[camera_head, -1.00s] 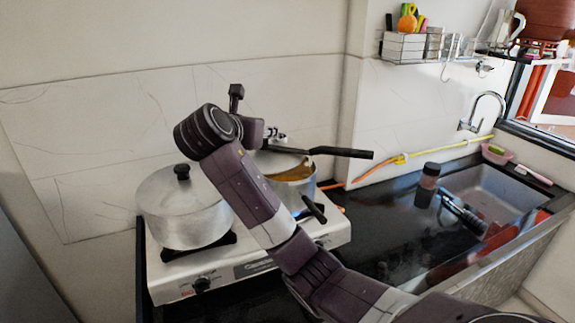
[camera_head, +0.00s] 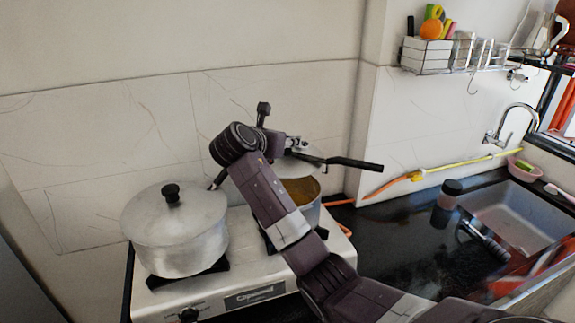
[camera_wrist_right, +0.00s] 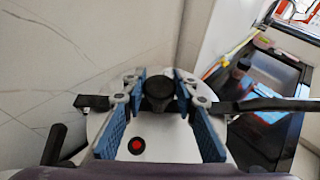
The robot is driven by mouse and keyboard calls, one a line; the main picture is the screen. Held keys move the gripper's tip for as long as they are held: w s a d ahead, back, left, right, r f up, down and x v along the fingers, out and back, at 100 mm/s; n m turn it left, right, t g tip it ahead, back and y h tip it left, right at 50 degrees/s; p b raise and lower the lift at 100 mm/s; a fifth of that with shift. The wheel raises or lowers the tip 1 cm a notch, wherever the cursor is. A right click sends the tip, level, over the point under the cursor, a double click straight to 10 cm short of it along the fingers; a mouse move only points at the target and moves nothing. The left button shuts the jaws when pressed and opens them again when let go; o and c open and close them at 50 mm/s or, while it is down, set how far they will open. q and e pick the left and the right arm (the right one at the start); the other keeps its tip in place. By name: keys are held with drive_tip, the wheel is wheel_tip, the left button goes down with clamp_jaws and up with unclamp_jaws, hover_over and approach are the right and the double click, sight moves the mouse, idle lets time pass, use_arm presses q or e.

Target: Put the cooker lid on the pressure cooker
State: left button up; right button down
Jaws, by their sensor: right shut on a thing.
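The cooker lid (camera_head: 310,158) is a pale metal disc with a long black handle pointing right. It also shows in the right wrist view (camera_wrist_right: 160,142), with a dark knob and a red spot. My right gripper (camera_wrist_right: 158,82) is shut on the lid's knob; in the head view it is partly hidden by my arm. The lid is held above the pressure cooker (camera_head: 302,190), an open metal pot with orange-brown contents on the right side of the stove. My arm hides the cooker's left part. My left gripper is not in view.
A large lidded aluminium pot (camera_head: 175,232) stands on the left burner of the stove (camera_head: 255,284). The wall is close behind. A dark counter (camera_head: 395,235) with a dark-capped jar (camera_head: 446,204) and a sink (camera_head: 515,218) lies to the right. A wire rack (camera_head: 455,65) hangs above.

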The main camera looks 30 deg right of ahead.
sight(286, 157)
drive_tip(key=f, duration=0.2)
drive_tip(key=d+f, duration=0.1)
drive_tip(key=f, duration=0.1)
drive_tip(key=shift+w+p, duration=0.2)
drive_tip(key=shift+p, duration=0.1)
drive_tip(key=shift+f, duration=0.6)
drive_tip(key=shift+s+a+f, duration=0.1)
drive_tip(key=shift+a+f, duration=0.05)
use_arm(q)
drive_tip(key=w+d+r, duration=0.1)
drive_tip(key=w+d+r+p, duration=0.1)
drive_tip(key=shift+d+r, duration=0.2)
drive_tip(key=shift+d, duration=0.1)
use_arm(e)
wheel_tip(286, 157, down, 4)
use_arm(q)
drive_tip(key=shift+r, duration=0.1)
use_arm(e)
drive_tip(key=shift+f, duration=0.1)
